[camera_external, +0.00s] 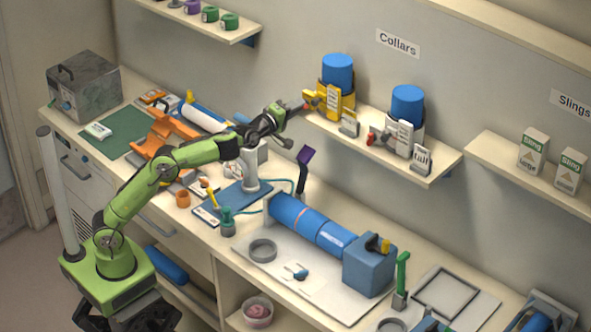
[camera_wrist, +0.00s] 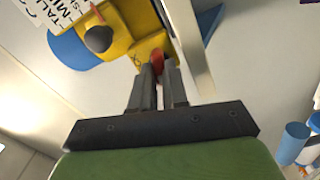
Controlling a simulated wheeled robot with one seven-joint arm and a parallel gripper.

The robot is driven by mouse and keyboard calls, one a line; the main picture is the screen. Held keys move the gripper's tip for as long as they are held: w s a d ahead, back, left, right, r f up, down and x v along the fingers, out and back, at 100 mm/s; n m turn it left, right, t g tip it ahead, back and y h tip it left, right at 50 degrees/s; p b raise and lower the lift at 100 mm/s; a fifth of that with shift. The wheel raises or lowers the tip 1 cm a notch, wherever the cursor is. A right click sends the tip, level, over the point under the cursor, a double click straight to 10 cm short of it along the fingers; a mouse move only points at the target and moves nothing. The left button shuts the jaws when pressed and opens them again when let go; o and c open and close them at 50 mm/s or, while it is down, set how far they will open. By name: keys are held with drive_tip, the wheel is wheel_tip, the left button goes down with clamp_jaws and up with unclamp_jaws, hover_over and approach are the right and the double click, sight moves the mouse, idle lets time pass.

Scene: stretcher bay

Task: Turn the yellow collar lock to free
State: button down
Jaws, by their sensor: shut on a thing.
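The yellow collar (camera_external: 347,106) stands on the middle shelf under the Collars sign, with a blue cylinder (camera_external: 338,70) rising from it. In the wrist view the yellow collar (camera_wrist: 126,30) fills the top, with a dark round knob (camera_wrist: 98,39) on its face and a white printed label (camera_wrist: 60,10). A small red lock piece (camera_wrist: 157,57) shows at the collar, between my fingertips. My gripper (camera_external: 306,104) reaches the collar's left side from the bench side. In the wrist view my gripper (camera_wrist: 158,76) is shut on the red lock piece, whose gripped part is mostly hidden.
A second collar, white (camera_external: 403,137), with a blue cylinder (camera_external: 407,101), stands to the right on the same shelf (camera_external: 432,172). Small tags stand along its front edge. The bench below holds a blue arm-like form (camera_external: 310,224) and many tools. Sling boxes (camera_external: 533,152) stand on the right shelf.

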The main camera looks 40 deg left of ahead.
drive_tip(key=shift+f+n, duration=0.1)
drive_tip(key=shift+n, duration=0.5)
